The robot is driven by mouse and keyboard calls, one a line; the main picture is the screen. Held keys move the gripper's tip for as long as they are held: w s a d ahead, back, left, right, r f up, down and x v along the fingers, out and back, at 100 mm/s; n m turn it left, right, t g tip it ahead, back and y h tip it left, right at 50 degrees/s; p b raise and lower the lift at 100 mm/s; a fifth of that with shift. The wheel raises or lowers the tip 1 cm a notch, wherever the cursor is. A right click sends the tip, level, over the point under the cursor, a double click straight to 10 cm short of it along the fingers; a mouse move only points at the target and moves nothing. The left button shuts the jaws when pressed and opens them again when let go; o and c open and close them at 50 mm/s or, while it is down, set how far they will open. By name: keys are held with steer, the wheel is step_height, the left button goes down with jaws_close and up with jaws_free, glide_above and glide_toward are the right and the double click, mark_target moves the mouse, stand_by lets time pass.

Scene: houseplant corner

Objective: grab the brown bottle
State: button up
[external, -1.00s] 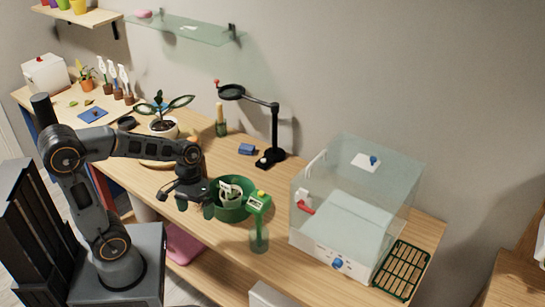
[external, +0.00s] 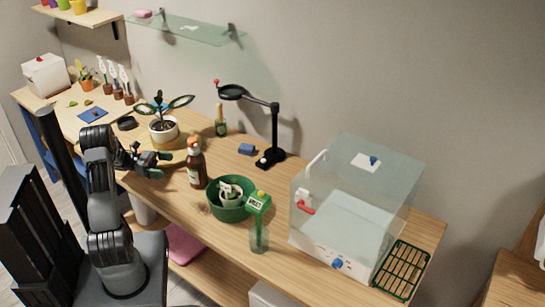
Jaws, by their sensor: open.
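The brown bottle (external: 196,168) stands upright on the wooden bench, left of the green pot. It has an orange-brown top and a pale label. My gripper (external: 172,164) is to the left of the bottle, at about the height of its middle, with its fingers pointing right towards it. The jaws are open and hold nothing. A small gap shows between the fingertips and the bottle.
A white pot with a leafy plant (external: 164,130) stands just behind my gripper. A green pot (external: 231,203) and a green-headed meter in a glass (external: 259,225) are to the right. A black magnifier lamp (external: 274,135) and clear propagator box (external: 350,205) stand farther right.

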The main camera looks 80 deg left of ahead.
steer(key=p, duration=0.1)
glide_toward(197, 167)
steer(key=w+a+f, duration=0.2)
steer(key=w, duration=0.1)
steer(key=shift+w+a+f, duration=0.25)
steer(key=shift+f, duration=0.1)
steer(key=shift+p+x, duration=0.75)
steer(key=shift+x, duration=2.25)
steer(key=shift+f, duration=0.2)
steer(key=shift+s, duration=0.1)
steer(key=c, duration=1.1)
steer(key=shift+r, duration=0.1)
